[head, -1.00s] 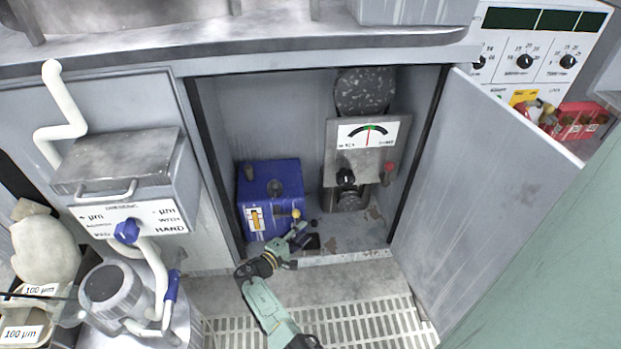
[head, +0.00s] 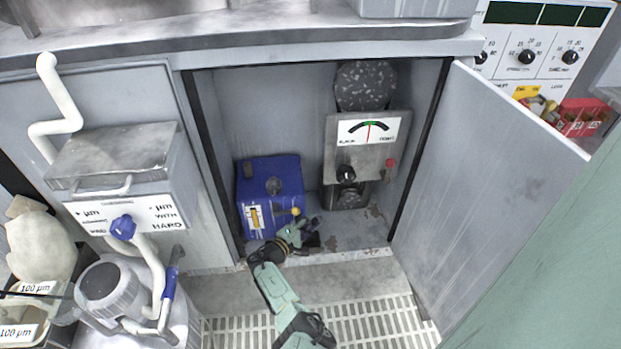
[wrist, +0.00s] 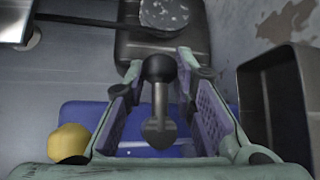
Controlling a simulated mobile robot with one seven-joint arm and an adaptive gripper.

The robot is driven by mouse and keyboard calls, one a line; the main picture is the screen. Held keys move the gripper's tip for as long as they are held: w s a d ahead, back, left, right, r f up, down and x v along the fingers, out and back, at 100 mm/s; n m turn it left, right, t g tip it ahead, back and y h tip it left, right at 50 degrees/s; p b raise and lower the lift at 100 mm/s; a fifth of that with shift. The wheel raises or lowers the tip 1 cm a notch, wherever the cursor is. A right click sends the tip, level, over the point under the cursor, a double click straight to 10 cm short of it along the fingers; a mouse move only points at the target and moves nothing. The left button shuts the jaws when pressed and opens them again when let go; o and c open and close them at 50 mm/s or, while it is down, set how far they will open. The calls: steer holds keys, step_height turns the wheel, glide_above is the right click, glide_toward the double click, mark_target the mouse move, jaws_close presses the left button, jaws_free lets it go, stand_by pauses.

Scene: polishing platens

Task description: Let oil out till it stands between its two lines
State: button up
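The blue oil tank (head: 284,180) stands on the cabinet floor at the left. On its front is a small sight gauge (head: 255,217) with a white and yellow plate; its oil level and lines are too small to read. A yellow ball knob (head: 296,211) sits at the tank's lower right, and it also shows in the wrist view (wrist: 68,142). My gripper (head: 308,236) is low in front of the tank. In the wrist view my gripper (wrist: 160,80) is open, its fingers either side of a black ball (wrist: 159,68) on a grey stem; contact is unclear.
A dark open-topped box (wrist: 251,92) is right of my fingers in the wrist view. A grey unit with a dial (head: 368,131), black knob and red button stands right of the tank. The open cabinet door (head: 480,190) bounds the right side; a floor grating (head: 375,318) lies in front.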

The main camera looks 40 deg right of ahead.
jaws_close()
steer(key=shift+f+n+h+b, duration=0.15)
steer(key=shift+n+h+b, duration=0.3)
steer(key=shift+b, duration=0.4)
steer(key=shift+a+r+n+t+h+b, duration=0.1)
steer(key=shift+r+n+t+h+b, duration=0.35)
steer(key=shift+n+h+b, duration=0.45)
steer(key=shift+r+n+h, duration=0.25)
steer(key=shift+r+n, duration=0.1)
steer(key=shift+r, duration=0.15)
steer(key=shift+w, duration=0.1)
steer(key=shift+o, duration=2.4)
jaws_free()
